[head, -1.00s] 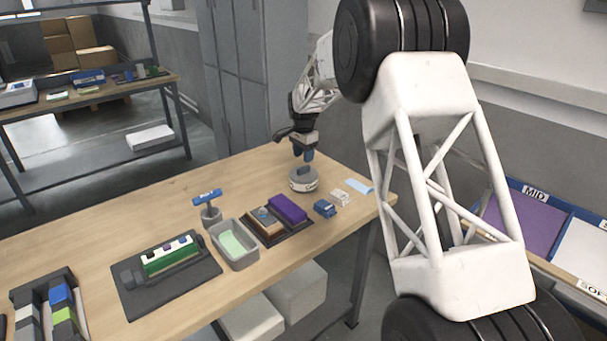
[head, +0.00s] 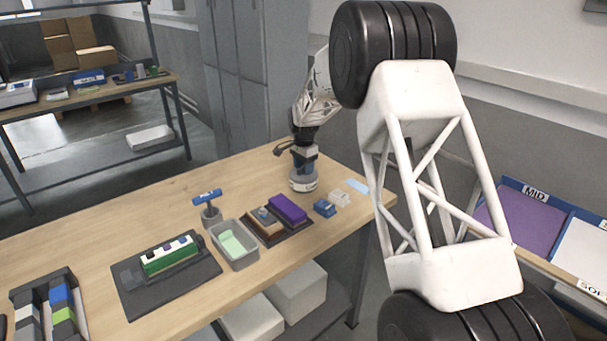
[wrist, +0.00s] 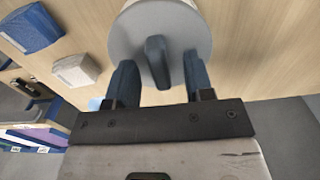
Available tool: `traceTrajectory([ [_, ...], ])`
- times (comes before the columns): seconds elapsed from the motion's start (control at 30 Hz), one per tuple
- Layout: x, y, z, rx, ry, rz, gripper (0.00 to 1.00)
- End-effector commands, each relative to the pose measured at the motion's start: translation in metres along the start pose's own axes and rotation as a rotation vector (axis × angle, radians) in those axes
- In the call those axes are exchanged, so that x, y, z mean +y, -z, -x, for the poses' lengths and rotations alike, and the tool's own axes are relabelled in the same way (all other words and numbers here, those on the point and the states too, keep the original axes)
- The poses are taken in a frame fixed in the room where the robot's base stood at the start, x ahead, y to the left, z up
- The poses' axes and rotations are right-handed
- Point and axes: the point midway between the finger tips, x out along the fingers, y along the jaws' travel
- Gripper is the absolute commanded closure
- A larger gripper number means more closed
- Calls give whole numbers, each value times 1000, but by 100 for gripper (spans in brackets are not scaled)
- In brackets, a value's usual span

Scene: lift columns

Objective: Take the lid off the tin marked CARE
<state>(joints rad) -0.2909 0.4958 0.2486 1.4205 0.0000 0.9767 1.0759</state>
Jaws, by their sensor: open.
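The round tin (head: 303,184) stands upright on the far right part of the table, with a pale label band whose lettering is too small to read. Its grey lid (wrist: 136,22) is on it and has a dark upright grip (wrist: 157,60) across the middle. My gripper (wrist: 158,78) is over the lid, its two blue fingers apart, one on each side of the grip, with gaps between them and it. In the head view my gripper (head: 303,168) is right above the tin and hides part of the lid.
A blue block (head: 324,208), a white block (head: 339,198) and a light blue sheet (head: 358,186) lie right of the tin. A dark tray (head: 293,229) with a purple block is in front. A grey bin (head: 236,260) stands farther left.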

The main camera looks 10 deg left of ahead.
Motion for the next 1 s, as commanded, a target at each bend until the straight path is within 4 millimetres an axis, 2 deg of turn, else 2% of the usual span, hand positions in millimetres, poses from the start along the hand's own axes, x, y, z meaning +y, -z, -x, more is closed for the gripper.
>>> traceTrajectory([
  [0.1,0,0,0,0,0,0,54],
  [0.4,0,0,0,0,0,0,100],
  [0.77,0,0,2,0,0,0,100],
  [1.0,0,0,15,1,2,0,100],
])
